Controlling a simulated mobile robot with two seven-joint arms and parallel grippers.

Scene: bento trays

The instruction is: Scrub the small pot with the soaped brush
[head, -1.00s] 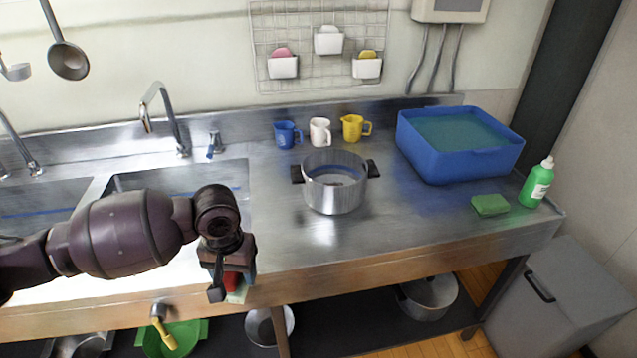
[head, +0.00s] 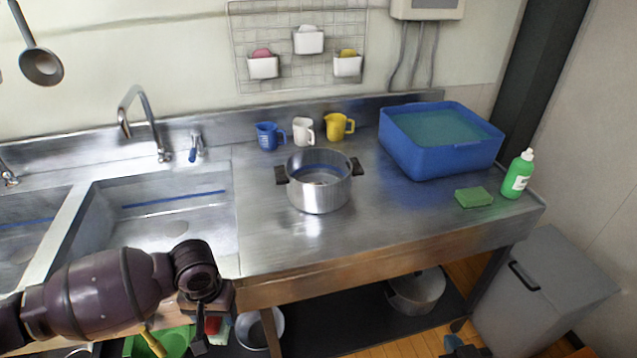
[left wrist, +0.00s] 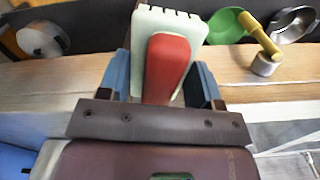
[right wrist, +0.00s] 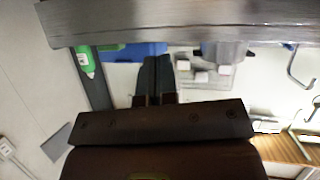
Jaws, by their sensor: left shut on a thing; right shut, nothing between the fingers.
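The silver pot (head: 318,200) with two dark handles stands upright on the steel counter (head: 400,215). Its inside shows a blue band. My left gripper (head: 208,332) is low at the counter's front edge, left of the pot and well apart from it. It is shut on a brush with a red part and a pale mint, toothed part, clear in the left wrist view (left wrist: 168,65). I cannot tell whether soap is on it. My right gripper (right wrist: 157,80) is shut and empty, below the counter's edge; its blue tips show at the bottom of the head view (head: 456,326).
Blue (head: 267,136), white (head: 303,131) and yellow (head: 338,127) jugs stand behind the pot. A blue tub (head: 430,160), green sponge (head: 474,197) and green bottle (head: 517,175) are to the right. A sink (head: 180,225) lies left. Another pot (head: 418,290) sits on the lower shelf.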

